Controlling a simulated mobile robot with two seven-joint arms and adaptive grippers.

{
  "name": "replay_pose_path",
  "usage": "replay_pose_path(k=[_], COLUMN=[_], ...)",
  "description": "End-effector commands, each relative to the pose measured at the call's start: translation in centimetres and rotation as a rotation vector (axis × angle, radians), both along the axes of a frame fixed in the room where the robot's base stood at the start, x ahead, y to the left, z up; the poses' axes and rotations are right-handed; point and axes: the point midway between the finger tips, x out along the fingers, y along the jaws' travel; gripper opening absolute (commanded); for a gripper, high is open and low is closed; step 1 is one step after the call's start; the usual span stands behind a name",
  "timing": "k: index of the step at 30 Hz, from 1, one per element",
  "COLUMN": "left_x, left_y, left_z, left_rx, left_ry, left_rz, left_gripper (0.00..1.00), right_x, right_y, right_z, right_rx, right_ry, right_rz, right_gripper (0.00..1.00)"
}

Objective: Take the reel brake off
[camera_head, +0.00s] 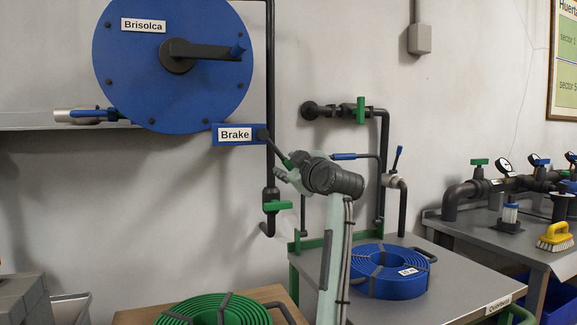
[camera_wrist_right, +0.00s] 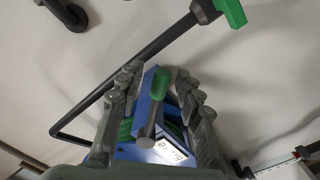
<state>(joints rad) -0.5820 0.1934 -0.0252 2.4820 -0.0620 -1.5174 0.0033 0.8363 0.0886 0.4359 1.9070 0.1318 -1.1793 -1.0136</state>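The blue reel (camera_head: 150,90), labelled "Brisolca", hangs on the wall at upper left in the head view, with a dark crank and blue knob. Below its right edge is the blue brake box (camera_head: 217,141) labelled "Brake". A dark brake lever (camera_head: 267,141) with a green grip slants down and right from it. My right gripper (camera_head: 291,169) is at the grip end. In the right wrist view my right gripper (camera_wrist_right: 157,76) is open, with its fingers on either side of the lever's green grip (camera_wrist_right: 160,83) and a visible gap. My left gripper is not in view.
A dark vertical pipe (camera_head: 270,80) with a green-handled valve (camera_head: 277,206) runs close beside the brake. A blue hose coil (camera_head: 375,272) lies on the grey bench. A green hose coil (camera_head: 215,310) is at lower front. Pipes with gauges stand at far right.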

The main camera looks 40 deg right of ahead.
Motion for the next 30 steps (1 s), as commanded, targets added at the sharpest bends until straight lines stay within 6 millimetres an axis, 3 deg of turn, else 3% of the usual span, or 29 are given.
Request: replay_pose_path(k=[5,14,30], left_x=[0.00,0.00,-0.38], left_y=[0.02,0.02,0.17], left_z=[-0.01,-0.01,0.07], left_rx=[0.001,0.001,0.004], left_ry=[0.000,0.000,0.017], left_rz=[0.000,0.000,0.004], left_gripper=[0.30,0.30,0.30], right_x=[-0.01,-0.02,-0.05], right_y=[0.00,0.01,-0.53], right_z=[0.00,-0.01,0.17], right_rx=[0.000,0.001,-0.020], right_ry=[0.000,0.000,0.006], right_rz=[0.000,0.000,-0.001], right_gripper=[0.36,0.00,0.00])
